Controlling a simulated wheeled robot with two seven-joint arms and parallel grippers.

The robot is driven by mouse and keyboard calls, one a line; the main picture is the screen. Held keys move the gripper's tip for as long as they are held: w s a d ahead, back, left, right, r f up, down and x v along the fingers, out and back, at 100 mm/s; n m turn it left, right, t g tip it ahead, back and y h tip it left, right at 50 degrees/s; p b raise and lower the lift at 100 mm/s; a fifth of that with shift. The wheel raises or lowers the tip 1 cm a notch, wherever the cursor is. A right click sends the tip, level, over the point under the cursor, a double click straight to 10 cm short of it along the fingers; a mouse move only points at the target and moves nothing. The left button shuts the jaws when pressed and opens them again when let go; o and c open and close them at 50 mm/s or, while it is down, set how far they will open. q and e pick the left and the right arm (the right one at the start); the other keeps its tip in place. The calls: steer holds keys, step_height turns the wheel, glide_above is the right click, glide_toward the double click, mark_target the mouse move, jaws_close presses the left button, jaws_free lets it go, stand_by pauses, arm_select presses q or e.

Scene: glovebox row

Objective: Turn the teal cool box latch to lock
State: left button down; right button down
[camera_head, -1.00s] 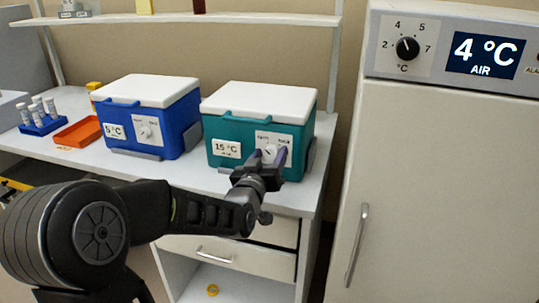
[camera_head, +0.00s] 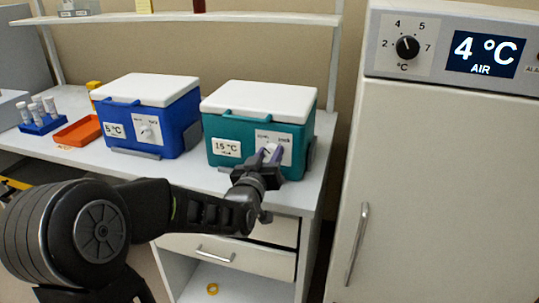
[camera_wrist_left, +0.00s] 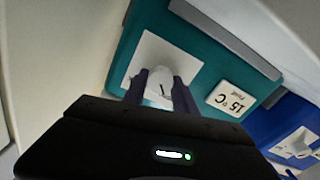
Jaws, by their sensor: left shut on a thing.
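The teal cool box (camera_head: 225,133) stands on the bench with its white lid closed and a 15 °C label on its front. Its latch is a white round knob (camera_wrist_left: 158,88) on a white plate (camera_wrist_left: 165,52), with a dark pointer line on it. My left gripper (camera_head: 271,154) is at the front of the box, its purple fingers on both sides of the knob and shut on it. In the left wrist view the left gripper (camera_wrist_left: 160,95) partly hides the knob and plate. My right gripper is not in view.
A blue cool box (camera_head: 150,112) marked 5 °C stands just left. An orange tray (camera_head: 78,131) and a blue vial rack (camera_head: 41,125) are farther left. A tall cabinet (camera_head: 440,190) stands at the right, with a 4 °C display.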

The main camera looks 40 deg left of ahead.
arm_select(q)
steer(key=shift+f+m+b, duration=0.2)
steer(key=shift+m+b, duration=0.5)
steer(key=shift+b, duration=0.5)
steer(key=shift+m+b, duration=1.1)
steer(key=shift+b, duration=0.15)
steer(key=shift+m+b, duration=0.8)
steer(key=shift+m, duration=0.2)
steer(key=m+b, duration=0.1)
steer(key=m, duration=0.1)
steer(key=shift+m+b, duration=0.3)
steer(key=m+b, duration=0.1)
steer(key=m, duration=0.3)
steer(key=shift+r, duration=0.1)
steer(key=m+b, duration=0.1)
steer(key=m, duration=0.4)
steer(key=shift+d+m+b, duration=0.1)
steer(key=shift+m+b, duration=0.25)
steer(key=shift+m, duration=0.05)
